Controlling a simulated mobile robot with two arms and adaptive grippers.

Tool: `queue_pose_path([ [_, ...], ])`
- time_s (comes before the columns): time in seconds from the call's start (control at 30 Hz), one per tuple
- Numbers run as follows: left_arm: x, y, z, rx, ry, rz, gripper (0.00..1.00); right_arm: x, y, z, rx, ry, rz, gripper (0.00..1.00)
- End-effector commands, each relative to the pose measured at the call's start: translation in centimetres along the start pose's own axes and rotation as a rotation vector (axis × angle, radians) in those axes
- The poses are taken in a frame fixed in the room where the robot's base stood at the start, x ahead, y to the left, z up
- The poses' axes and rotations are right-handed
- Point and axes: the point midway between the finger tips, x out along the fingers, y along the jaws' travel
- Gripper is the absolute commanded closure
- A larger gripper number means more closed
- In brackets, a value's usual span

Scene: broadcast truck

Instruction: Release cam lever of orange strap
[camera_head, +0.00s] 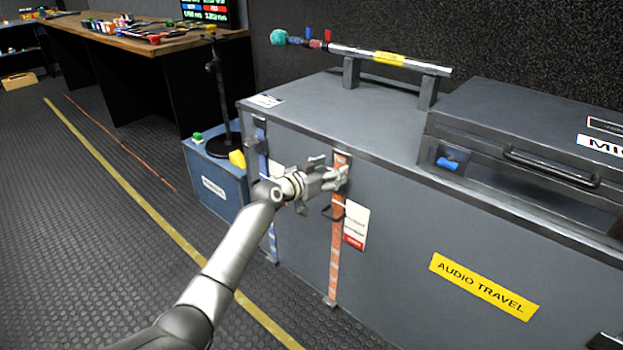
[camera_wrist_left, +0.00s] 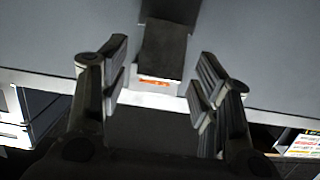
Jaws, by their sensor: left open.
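The orange strap (camera_head: 335,262) runs down the front of the grey travel case (camera_head: 400,235). Its upper part is partly hidden behind my left gripper (camera_head: 340,175). In the left wrist view, my left gripper (camera_wrist_left: 160,88) is open, with its fingers apart on either side of a dark block-like part (camera_wrist_left: 165,48), probably the cam lever. A small bit of orange shows at that part's lower edge. I see a clear gap between each finger and the part. My right gripper is not in view.
A blue strap (camera_head: 262,150) is on the case's left end. A blue box (camera_head: 215,180) with a black stand stands beside the case. A microphone boom (camera_head: 390,60) rests on supports on top, near a closed grey hard case (camera_head: 530,145). Open floor lies to the left.

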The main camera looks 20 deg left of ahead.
Motion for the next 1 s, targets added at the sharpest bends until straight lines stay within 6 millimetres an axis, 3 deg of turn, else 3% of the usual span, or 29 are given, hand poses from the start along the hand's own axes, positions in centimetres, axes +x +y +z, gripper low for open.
queue_pose_path([
  [0.6,-8.9,0.0,0.1,0.002,-0.003,-0.001,0.43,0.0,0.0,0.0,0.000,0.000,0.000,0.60],
  [1.0,-10.4,0.1,0.1,0.000,-0.002,0.000,0.43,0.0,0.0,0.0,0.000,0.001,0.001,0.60],
])
